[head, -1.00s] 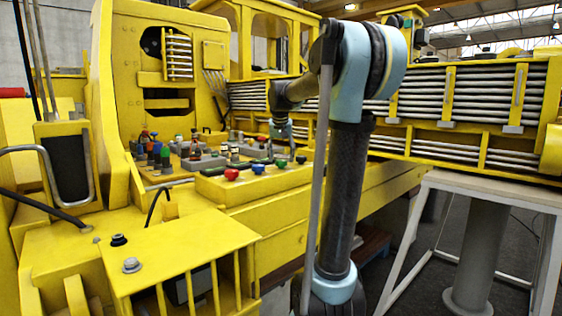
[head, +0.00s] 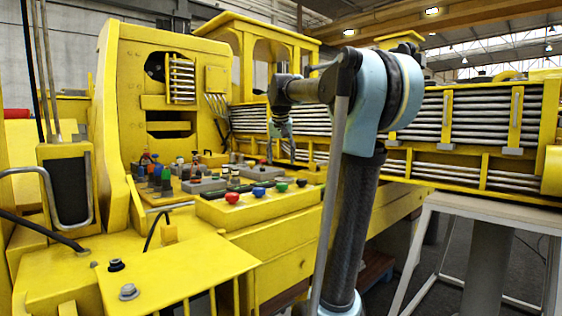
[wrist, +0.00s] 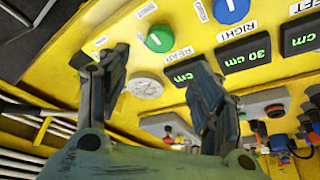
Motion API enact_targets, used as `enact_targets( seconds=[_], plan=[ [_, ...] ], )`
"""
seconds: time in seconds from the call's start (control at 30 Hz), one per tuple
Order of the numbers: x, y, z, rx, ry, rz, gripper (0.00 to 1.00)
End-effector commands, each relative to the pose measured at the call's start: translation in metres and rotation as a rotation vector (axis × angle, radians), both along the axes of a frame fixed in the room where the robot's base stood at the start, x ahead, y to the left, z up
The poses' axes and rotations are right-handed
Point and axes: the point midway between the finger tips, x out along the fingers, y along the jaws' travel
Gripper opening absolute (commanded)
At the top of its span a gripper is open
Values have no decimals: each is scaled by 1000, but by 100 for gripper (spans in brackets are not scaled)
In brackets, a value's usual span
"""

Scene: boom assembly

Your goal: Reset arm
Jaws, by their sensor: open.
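My gripper (head: 281,150) hangs above the back of the control panel in the head view, small and with its fingers pointing down. In the wrist view my gripper (wrist: 152,68) has its two dark fingers spread well apart, with nothing between them. A yellow panel face shows beyond the fingers, with a green round button (wrist: 159,39), a blue round button (wrist: 230,8), a pale dial (wrist: 145,87) and displays such as one reading 30 cm (wrist: 243,55). No contact between the fingers and the panel can be made out.
The yellow console (head: 255,208) carries red, blue and green knobs on its front box. Several levers and coloured buttons (head: 160,175) stand behind it. A long yellow boom with grey pipes (head: 465,110) runs behind my arm. A white-framed table (head: 480,203) stands at right.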

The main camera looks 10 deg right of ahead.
Motion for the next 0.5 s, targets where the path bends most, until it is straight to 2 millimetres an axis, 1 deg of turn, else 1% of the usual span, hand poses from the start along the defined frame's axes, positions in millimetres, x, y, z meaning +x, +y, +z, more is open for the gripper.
enact_targets(
  seconds=[0.13,0.23,0.37,0.5],
  plan=[
    [-5,-1,-4,0,3,2,60],
    [-22,-4,-17,0,12,10,60],
    [-59,-9,-48,-2,33,30,60],
    [-105,-14,-89,-4,60,58,60]
  ],
)
